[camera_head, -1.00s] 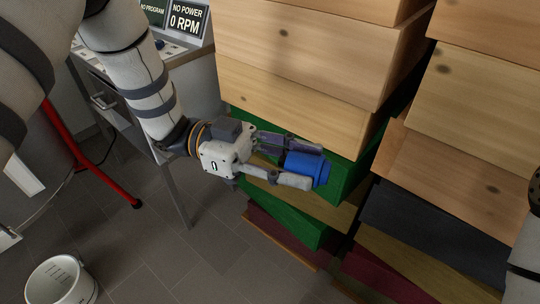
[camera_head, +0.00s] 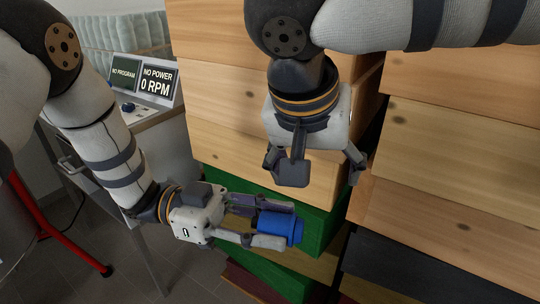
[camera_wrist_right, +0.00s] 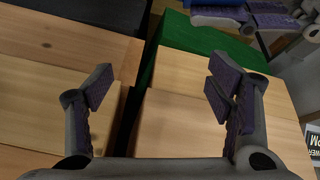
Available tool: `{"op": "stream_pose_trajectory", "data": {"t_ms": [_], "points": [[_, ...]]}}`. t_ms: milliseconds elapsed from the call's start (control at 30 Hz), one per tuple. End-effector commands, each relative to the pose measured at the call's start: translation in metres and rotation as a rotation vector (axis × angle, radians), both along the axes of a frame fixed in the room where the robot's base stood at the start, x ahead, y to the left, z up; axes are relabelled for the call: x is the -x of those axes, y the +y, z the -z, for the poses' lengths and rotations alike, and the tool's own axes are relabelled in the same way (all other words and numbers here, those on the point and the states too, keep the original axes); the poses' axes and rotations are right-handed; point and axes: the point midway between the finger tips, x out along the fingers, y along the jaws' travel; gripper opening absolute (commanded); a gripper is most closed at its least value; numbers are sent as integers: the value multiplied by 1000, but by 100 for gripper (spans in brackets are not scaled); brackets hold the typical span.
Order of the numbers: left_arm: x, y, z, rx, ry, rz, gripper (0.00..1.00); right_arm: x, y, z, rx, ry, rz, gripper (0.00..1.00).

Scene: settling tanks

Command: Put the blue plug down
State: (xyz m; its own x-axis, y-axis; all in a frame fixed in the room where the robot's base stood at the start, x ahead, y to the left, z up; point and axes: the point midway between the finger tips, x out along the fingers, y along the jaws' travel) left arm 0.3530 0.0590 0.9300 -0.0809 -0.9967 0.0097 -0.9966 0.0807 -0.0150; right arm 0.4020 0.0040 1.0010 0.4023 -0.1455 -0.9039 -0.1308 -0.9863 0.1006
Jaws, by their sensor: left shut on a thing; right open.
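The blue plug (camera_head: 281,228) is a short blue cylinder with a wider end. My left gripper (camera_head: 262,224) is shut on it and holds it in front of the stacked boards, close to a green one. In the right wrist view part of the plug (camera_wrist_right: 216,4) shows at the top edge, between the left gripper's fingers. My right gripper (camera_head: 317,176) is above and to the right of the plug, pointing down, open and empty. Its fingers (camera_wrist_right: 160,95) stand wide apart in the right wrist view, over wooden surfaces.
Stacks of wooden blocks (camera_head: 470,170) fill the middle and right, with a green block (camera_head: 318,228) low down. A control desk with a "0 RPM" display (camera_head: 157,86) stands at left. A red leg (camera_head: 62,235) stands on the tiled floor.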

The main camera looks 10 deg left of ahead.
Motion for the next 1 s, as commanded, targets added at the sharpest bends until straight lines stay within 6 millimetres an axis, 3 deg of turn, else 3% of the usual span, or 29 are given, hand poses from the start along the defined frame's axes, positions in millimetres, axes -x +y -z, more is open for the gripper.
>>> {"op": "stream_pose_trajectory", "data": {"t_ms": [33,133,233,333,467,800,1000], "points": [[0,0,0,0,1,0,0,18,13,-20,-29,18,-18,74],[0,0,0,1,1,0,0,53,32,-48,-75,68,-53,74],[0,0,1,1,1,0,0,77,43,-64,-100,103,-81,74],[0,0,1,1,1,0,0,87,48,-67,-109,120,-92,74],[0,0,1,0,2,0,0,83,48,-50,-109,126,-92,74],[0,0,1,0,1,0,0,60,47,25,-109,125,-91,74],[0,0,0,0,1,0,0,53,47,44,-112,121,-91,74]]}}
